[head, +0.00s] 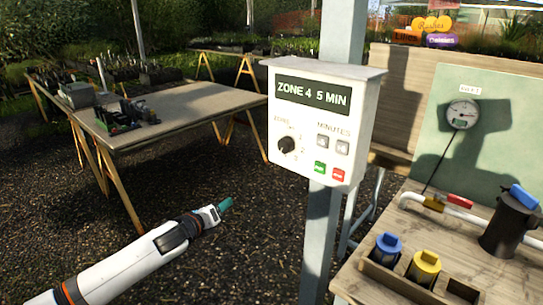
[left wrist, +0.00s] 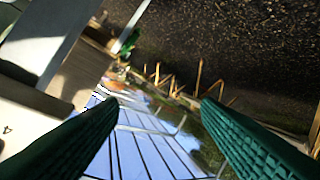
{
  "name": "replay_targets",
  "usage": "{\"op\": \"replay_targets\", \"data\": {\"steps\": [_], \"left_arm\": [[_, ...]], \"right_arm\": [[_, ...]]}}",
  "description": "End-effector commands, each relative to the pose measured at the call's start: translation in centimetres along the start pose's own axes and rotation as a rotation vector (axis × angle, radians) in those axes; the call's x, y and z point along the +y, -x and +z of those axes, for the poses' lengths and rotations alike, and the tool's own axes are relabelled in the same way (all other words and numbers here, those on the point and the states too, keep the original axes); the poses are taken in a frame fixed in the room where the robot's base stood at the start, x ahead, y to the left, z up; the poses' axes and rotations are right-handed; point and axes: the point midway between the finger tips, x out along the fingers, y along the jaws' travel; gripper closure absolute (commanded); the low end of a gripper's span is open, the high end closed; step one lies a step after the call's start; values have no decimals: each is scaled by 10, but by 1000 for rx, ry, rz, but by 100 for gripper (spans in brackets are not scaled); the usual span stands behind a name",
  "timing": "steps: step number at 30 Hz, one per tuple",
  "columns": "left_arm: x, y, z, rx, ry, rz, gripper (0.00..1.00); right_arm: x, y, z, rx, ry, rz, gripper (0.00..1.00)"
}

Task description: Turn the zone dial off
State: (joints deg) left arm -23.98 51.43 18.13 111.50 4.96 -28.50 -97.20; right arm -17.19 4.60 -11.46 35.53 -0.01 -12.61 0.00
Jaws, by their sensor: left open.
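The white control box (head: 318,120) is fixed to a grey post in the middle of the head view. Its display (head: 313,93) reads "ZONE 4 5 MIN". The black zone dial (head: 287,145) is at the lower left of its face, with small marks around it. Two grey minutes buttons, a green button (head: 320,168) and a red button (head: 338,175) are to the right. My left gripper (head: 225,205) is below and left of the box, apart from it. In the left wrist view its green fingers (left wrist: 160,120) are spread with nothing between them. My right gripper is not seen.
The grey post (head: 316,240) runs down below the box. A wooden bench at right holds a blue-topped part (head: 387,246), a yellow-topped part (head: 424,264), a black canister (head: 510,225) and a pipe. A wooden table (head: 180,112) stands behind left. The gravel between is clear.

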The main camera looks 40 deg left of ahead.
Motion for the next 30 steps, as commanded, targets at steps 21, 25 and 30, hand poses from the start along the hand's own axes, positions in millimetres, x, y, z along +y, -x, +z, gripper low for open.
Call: {"op": "replay_targets", "data": {"steps": [21,25,30], "left_arm": [[203,73,-68,217,-770,353,42],[207,62,-69,217,-771,352,42],[211,48,-71,216,-766,348,42]], "right_arm": [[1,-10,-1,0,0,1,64],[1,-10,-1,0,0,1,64],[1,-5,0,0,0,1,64]]}}
